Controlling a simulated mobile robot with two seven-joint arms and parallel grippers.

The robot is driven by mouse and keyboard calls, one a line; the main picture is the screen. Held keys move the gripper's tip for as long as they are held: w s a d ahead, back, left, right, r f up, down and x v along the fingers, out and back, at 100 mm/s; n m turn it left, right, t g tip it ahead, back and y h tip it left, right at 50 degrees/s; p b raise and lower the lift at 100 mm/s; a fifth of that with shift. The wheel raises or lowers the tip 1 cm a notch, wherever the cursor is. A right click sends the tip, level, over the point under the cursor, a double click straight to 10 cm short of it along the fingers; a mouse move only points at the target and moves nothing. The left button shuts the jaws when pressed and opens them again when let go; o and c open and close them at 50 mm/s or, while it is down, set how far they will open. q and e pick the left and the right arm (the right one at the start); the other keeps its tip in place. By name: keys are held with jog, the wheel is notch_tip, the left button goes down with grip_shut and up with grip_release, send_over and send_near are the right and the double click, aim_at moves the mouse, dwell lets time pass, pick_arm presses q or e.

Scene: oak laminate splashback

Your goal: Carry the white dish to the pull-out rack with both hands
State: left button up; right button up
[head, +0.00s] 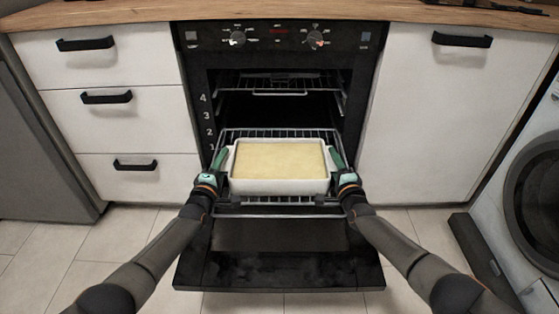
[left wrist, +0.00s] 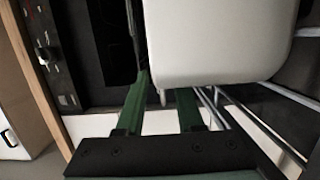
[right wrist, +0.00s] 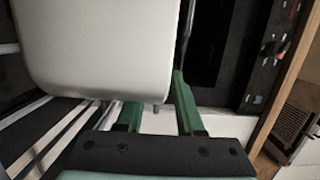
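The white dish (head: 279,187), rectangular with a pale yellow filling, is level over the pull-out rack (head: 265,211) in front of the open oven. It appears to rest on the rack, but its underside is hidden. My left gripper (head: 219,160) is at the dish's left end and my right gripper (head: 337,160) at its right end. In the left wrist view the green fingers (left wrist: 160,100) stand apart, one partly hidden behind the dish (left wrist: 215,40). The right wrist view shows the same: spread fingers (right wrist: 157,100) beside the dish (right wrist: 100,50). Nothing visible is clamped between either pair.
The oven door (head: 280,270) hangs open below the rack. Another rack (head: 275,84) sits higher inside the oven. White drawers (head: 120,130) stand left, a white cabinet (head: 440,130) right, and a washing machine (head: 525,200) far right. A dark panel (head: 480,255) lies on the floor at right.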

pick_arm(q)
jog(key=shift+s+f, duration=0.1)
jog(key=shift+s, duration=0.05)
jog(key=shift+v, duration=0.8)
pick_arm(e)
jog(key=shift+s, duration=0.1)
jog(key=shift+s+f, duration=0.2)
jog(key=shift+s, duration=0.25)
pick_arm(q)
jog(key=shift+v, duration=5.05)
pick_arm(e)
jog(key=shift+s+d+r, duration=0.1)
jog(key=shift+s+d, duration=0.25)
jog(key=shift+s, duration=1.45)
jog(key=shift+s+d+r, duration=0.1)
jog(key=shift+s+d, duration=0.25)
jog(key=shift+s, duration=1.45)
jog(key=shift+s+d, duration=0.35)
jog(key=shift+s, duration=1.45)
